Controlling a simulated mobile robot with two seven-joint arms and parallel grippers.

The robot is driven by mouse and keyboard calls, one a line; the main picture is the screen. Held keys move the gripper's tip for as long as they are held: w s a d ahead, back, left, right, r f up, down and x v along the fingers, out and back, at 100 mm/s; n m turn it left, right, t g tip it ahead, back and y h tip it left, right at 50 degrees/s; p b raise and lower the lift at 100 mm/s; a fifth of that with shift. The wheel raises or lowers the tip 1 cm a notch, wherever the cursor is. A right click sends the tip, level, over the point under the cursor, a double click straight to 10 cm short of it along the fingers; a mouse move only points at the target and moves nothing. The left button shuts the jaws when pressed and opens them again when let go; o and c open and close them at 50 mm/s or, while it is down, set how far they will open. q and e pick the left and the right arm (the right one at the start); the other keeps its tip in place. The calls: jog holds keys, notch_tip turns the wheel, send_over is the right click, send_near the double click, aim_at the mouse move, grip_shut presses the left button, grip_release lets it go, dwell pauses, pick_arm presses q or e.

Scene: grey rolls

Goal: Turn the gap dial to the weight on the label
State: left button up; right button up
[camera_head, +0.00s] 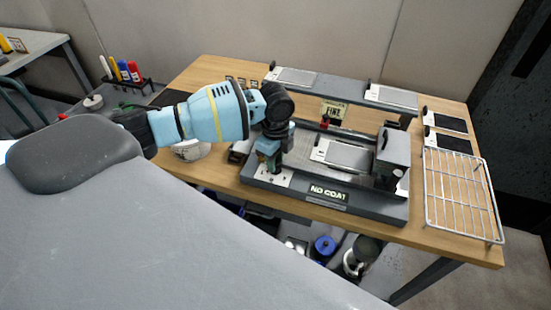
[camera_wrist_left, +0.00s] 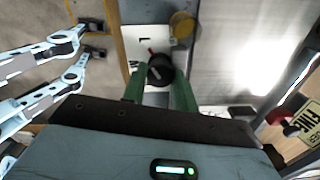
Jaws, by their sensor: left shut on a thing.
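My left gripper (camera_head: 271,160) reaches down to the left end of the grey machine (camera_head: 380,208), over a white marked plate (camera_head: 270,178). In the left wrist view its two green fingers (camera_wrist_left: 160,74) are shut on the round black gap dial (camera_wrist_left: 160,68), which has a red pointer at its top. Part of the white plate (camera_wrist_left: 150,38) shows around the dial, but its scale is too small to read. My right gripper is not seen.
A wire rack (camera_head: 462,195) sits at the table's right end, beside two dark panels (camera_head: 446,123). A grey bar with pale plates (camera_head: 391,96) lies at the back. A pen holder (camera_head: 128,83) stands to the left. The wooden table (camera_head: 205,75) has bare room at back left.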

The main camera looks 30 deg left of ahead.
pick_arm(q)
jog(key=shift+r+n+p, duration=0.15)
jog(key=shift+n+p, duration=0.2)
jog(key=shift+n, duration=1.35)
jog(key=n, duration=0.4)
jog(key=shift+n, duration=2.1)
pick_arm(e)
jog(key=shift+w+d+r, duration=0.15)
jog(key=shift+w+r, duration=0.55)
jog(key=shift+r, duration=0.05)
pick_arm(q)
jog(key=o, duration=1)
jog(key=shift+c, duration=0.2)
jog(key=shift+r, duration=3.85)
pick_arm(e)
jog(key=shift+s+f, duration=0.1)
pick_arm(q)
jog(key=shift+f, duration=0.1)
